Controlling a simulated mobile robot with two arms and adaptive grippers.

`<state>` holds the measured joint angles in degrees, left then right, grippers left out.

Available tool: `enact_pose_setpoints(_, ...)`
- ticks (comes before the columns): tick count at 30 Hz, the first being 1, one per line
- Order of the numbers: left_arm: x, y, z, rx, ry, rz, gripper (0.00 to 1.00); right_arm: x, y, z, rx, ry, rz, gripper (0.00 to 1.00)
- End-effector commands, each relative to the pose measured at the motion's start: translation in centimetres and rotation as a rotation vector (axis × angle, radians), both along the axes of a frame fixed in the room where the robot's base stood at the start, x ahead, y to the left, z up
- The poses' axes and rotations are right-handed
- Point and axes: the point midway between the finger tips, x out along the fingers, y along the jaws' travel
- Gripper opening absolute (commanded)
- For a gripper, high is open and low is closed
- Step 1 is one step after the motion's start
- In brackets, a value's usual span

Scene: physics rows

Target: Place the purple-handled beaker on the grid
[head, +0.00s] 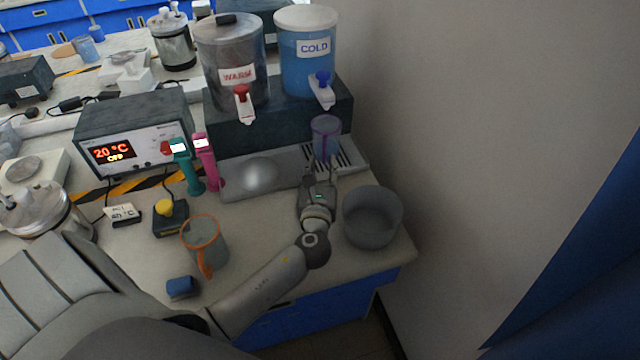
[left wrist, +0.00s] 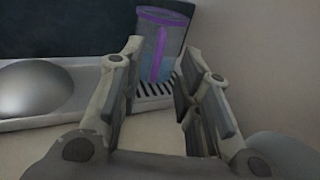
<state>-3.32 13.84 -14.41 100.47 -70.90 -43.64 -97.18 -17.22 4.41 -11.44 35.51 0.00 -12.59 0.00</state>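The purple-handled beaker (head: 325,135) stands upright on the slotted grid (head: 347,158), below the tap of the blue COLD tank. It is clear, with a purple rim and handle. In the left wrist view the beaker (left wrist: 160,42) is just beyond my fingertips, its purple handle facing me, with grid slots (left wrist: 156,90) below it. My left gripper (head: 320,172) is in front of the beaker; in the left wrist view the gripper (left wrist: 162,62) is open, with nothing between its fingers. I cannot tell whether a fingertip touches the beaker. My right gripper is not in view.
A grey bin (head: 372,218) stands right of my left gripper, near the bench edge. An orange-handled beaker (head: 204,245) stands to the left. The WARM tank (head: 232,60) and COLD tank (head: 307,55) rise behind. A wall closes off the right side.

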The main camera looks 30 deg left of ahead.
Motion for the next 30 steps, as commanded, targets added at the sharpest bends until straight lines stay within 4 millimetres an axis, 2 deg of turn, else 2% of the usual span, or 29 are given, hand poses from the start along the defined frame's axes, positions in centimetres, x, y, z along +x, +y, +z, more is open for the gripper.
enact_pose_setpoints(3, -2.4, -1.2, -0.1, 0.0, 0.001, -0.001, 0.32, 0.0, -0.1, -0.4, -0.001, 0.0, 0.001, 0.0)
enact_pose_setpoints(10, -5.1, -2.5, 0.1, 0.0, 0.0, 0.0, 0.32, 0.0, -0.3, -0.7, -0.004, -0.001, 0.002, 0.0)
enact_pose_setpoints(30, -5.5, -2.8, 0.5, 0.001, -0.002, 0.0, 0.32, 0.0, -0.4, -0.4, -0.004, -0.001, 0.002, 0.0)
